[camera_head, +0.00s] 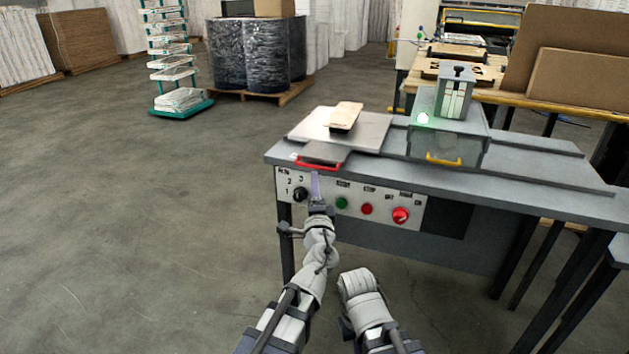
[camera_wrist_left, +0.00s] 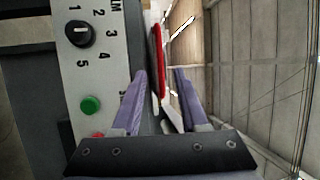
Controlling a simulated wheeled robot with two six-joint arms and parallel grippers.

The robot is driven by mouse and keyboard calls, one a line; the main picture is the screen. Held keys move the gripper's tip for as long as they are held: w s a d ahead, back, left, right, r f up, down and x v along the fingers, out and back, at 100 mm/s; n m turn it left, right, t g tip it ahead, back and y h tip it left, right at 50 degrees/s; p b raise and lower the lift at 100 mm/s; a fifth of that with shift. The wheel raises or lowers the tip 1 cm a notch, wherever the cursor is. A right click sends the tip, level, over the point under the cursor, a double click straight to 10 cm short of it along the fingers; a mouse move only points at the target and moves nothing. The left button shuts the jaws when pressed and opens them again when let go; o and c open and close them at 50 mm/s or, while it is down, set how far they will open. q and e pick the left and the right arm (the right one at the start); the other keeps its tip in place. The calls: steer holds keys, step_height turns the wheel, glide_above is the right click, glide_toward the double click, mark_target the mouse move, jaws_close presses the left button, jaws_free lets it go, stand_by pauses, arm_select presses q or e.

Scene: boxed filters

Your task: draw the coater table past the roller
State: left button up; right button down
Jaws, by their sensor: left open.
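The coater table is a flat grey plate (camera_head: 372,132) on the left end of the grey bench, with a red handle (camera_head: 318,166) at its front edge. A tan flat piece (camera_head: 345,114) lies on the plate. The roller is not clearly visible; a grey housing (camera_head: 447,143) with a yellow handle stands right of the plate. My left gripper (camera_head: 315,185) is open just in front of the red handle. In the left wrist view the handle (camera_wrist_left: 157,58) shows ahead, between the spread purple fingertips, and nothing is gripped. My right arm shows low in the head view, its gripper unseen.
The bench's front panel has a numbered black dial (camera_head: 299,194), a green button (camera_head: 341,203) and red buttons (camera_head: 400,215) close to my left gripper. Behind are a wrapped pallet load (camera_head: 258,55) and a green rack (camera_head: 180,100). The floor at left is clear.

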mark_target(315, 167)
arm_select(q)
steer(key=shift+d, duration=0.1)
steer(key=p+x, duration=0.1)
steer(key=x, duration=0.7)
steer(key=shift+p, duration=0.3)
steer(key=shift+s, duration=0.1)
steer(key=shift+c, duration=0.2)
jaws_close()
stand_by(0.9)
